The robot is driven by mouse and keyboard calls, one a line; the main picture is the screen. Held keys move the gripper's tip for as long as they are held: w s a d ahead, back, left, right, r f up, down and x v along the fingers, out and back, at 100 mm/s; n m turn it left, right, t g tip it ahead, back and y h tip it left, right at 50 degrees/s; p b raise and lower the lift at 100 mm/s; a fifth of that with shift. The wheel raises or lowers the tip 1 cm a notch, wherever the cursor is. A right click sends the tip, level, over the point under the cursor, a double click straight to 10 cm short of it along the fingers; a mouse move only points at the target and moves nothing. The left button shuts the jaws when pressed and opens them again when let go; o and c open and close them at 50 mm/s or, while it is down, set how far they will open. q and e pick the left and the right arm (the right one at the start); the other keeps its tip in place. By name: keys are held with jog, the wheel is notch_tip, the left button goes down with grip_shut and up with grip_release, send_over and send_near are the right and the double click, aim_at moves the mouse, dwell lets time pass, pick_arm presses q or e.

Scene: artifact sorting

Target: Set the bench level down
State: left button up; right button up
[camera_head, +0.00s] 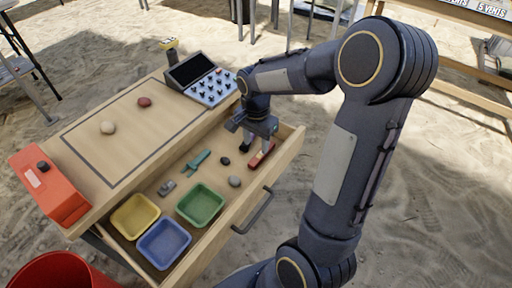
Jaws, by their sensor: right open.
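A small red bar with a pale part (261,156) lies in the open drawer (288,150) near its right end; it looks like the bench level, but it is too small to be sure. My right gripper (257,146) points down over the drawer, directly above and beside the red bar. Its fingers are apart. I cannot tell whether a finger touches the bar. My left gripper is not in view.
The drawer also holds yellow (136,216), blue (164,245) and green (200,205) trays, teal pliers (196,162), a small grey piece (166,187) and stones (235,182). The tabletop carries an orange box (48,186), a button panel (203,80) and two stones.

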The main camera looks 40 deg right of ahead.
jog(key=s+a+r+n+t+y+p, duration=0.1)
jog(key=s+a+r+n+t+y, duration=0.15)
jog(key=s+a+r+n, duration=0.5)
jog(key=s+a+r+n+t+y, duration=0.1)
jog(key=s+a+r+n+t, duration=0.2)
jog(key=s, duration=0.6)
jog(key=shift+a+n, duration=1.2)
jog(key=shift+n, duration=0.15)
